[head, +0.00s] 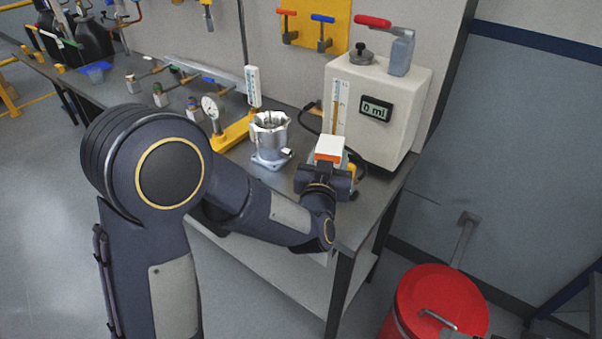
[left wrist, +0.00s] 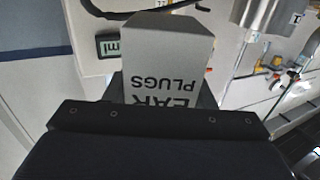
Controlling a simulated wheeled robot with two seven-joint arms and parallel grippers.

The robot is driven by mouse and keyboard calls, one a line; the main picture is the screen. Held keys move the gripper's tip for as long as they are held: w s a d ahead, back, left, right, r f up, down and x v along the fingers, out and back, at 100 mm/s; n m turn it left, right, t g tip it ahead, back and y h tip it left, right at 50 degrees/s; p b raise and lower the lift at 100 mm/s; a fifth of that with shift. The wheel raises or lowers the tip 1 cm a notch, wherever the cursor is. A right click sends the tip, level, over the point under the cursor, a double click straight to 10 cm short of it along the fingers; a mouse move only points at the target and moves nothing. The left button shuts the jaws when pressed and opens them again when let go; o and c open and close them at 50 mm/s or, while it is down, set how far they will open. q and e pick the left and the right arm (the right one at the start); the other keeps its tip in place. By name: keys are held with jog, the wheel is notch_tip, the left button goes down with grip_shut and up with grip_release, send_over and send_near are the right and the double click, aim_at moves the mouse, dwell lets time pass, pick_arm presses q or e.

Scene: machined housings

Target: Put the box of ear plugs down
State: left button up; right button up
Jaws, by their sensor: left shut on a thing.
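The box of ear plugs (head: 329,149) has a white top and an orange side in the head view. In the left wrist view the box (left wrist: 168,65) fills the middle and shows the words EAR PLUGS upside down. My left gripper (head: 325,172) is shut on the box, at the front right part of the grey bench (head: 352,222). I cannot tell whether the box touches the bench. My right gripper is not in view.
A machined metal housing (head: 270,140) stands just left of the box. A white tester with a display (head: 377,100) stands behind it. A dial gauge on a yellow stand (head: 231,130) is further left. A red bin (head: 437,303) is on the floor at the right.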

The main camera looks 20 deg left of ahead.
pick_arm(q)
jog(key=w+a+f, duration=0.1)
jog(key=a+f, duration=0.1)
jog(key=w+a+f, duration=0.2)
jog(key=a, duration=0.1)
jog(key=w+a+f, duration=0.1)
jog(key=a+f, duration=0.1)
jog(key=f, duration=0.1)
jog(key=shift+w+a+f, duration=0.1)
jog(key=shift+w+a, duration=0.1)
jog(key=shift+a, duration=0.15)
jog(key=f, duration=0.2)
jog(key=f+p, duration=0.1)
jog(key=shift+w+a+f, duration=0.15)
jog(key=shift+a+f, duration=0.1)
jog(key=shift+f, duration=0.15)
jog(key=shift+f+b, duration=0.25)
jog(key=shift+b, duration=0.1)
jog(key=o, duration=1)
jog(key=shift+r, duration=0.1)
